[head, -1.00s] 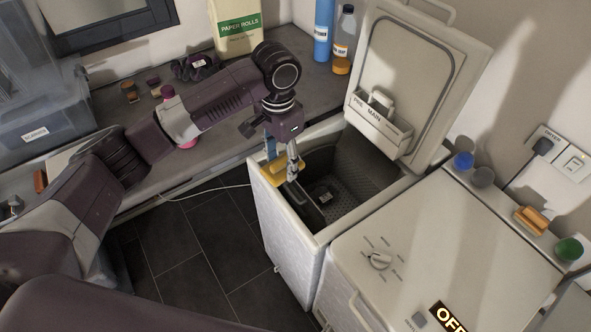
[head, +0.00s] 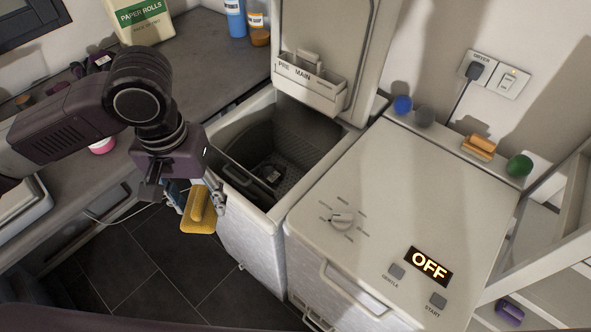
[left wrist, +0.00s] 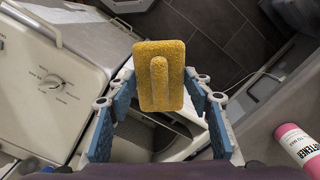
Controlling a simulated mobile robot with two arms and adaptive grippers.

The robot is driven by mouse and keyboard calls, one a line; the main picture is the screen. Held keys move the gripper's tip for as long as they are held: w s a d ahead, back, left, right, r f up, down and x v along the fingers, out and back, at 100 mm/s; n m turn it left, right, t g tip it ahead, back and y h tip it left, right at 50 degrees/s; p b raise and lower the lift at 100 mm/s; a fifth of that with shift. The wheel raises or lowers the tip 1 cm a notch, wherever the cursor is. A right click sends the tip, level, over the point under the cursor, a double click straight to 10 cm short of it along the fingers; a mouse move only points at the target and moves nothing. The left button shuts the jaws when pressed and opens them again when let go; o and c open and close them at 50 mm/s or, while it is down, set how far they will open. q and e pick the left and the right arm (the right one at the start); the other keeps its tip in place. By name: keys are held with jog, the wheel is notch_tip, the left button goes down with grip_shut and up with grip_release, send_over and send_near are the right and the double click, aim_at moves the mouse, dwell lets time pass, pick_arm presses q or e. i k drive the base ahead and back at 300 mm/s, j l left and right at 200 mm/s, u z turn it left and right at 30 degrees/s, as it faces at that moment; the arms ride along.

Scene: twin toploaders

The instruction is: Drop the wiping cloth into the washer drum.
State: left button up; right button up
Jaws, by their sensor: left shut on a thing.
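The wiping cloth (head: 199,209) is a yellow pad with a raised ridge. My left gripper (head: 190,190) is shut on it and holds it in the air, in front of the washer's left side and outside the opening in the head view. In the left wrist view the cloth (left wrist: 160,75) sits between the blue-padded fingers of the left gripper (left wrist: 160,100). The washer drum (head: 290,150) is dark and perforated, with its lid (head: 325,40) standing open. Part of the drum is hidden by the rim. My right gripper is not in view.
A closed machine (head: 410,190) with a knob and an OFF display adjoins the washer on the right. A grey counter (head: 190,70) runs along the left. A pink bottle (left wrist: 298,150) shows in the wrist view.

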aim_at(278, 190)
jog(key=j+z, duration=0.1)
jog(key=z, duration=0.3)
jog(key=i+j+z, duration=0.1)
jog(key=z, duration=0.3)
jog(key=j+z, duration=0.2)
jog(key=z, duration=0.2)
jog(key=j, duration=1.4)
